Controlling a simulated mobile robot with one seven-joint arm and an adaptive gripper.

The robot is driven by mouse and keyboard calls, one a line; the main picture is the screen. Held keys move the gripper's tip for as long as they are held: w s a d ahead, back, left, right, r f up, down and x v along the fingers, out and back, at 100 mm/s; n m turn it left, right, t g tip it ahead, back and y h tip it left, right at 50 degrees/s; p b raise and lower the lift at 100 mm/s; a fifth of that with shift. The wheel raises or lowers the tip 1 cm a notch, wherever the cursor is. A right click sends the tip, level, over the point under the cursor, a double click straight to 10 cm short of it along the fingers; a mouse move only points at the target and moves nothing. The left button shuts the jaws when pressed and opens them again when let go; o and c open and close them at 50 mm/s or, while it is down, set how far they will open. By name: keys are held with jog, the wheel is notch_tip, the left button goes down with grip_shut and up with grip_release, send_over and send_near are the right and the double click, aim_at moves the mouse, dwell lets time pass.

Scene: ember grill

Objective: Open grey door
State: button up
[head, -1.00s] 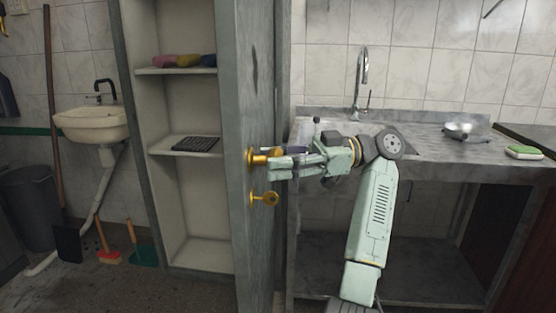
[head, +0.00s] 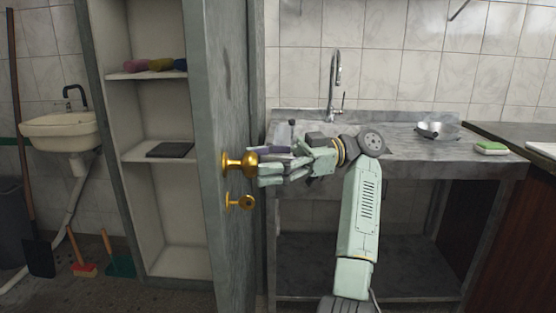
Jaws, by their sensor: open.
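The grey door (head: 226,105) stands wide open in the head view, swung out to the right of a cabinet with shelves (head: 155,152). Its brass knob (head: 238,163) sticks out from the door's face, with a brass key or latch piece (head: 240,202) below it. My gripper (head: 262,168) points left, its fingertips just right of the knob's round end or beside it. The fingers are open. Whether they touch the knob or the door cannot be told.
A steel counter (head: 400,150) with a tap (head: 335,85), a metal pan (head: 437,130) and a green sponge (head: 491,147) lies behind my arm. A white basin (head: 60,132), a red brush (head: 84,269) and a green dustpan (head: 120,265) are at left.

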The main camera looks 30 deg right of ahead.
jog(key=d, duration=0.5)
jog(key=shift+s+d, duration=0.1)
jog(key=shift+s, duration=0.3)
dwell(0.4)
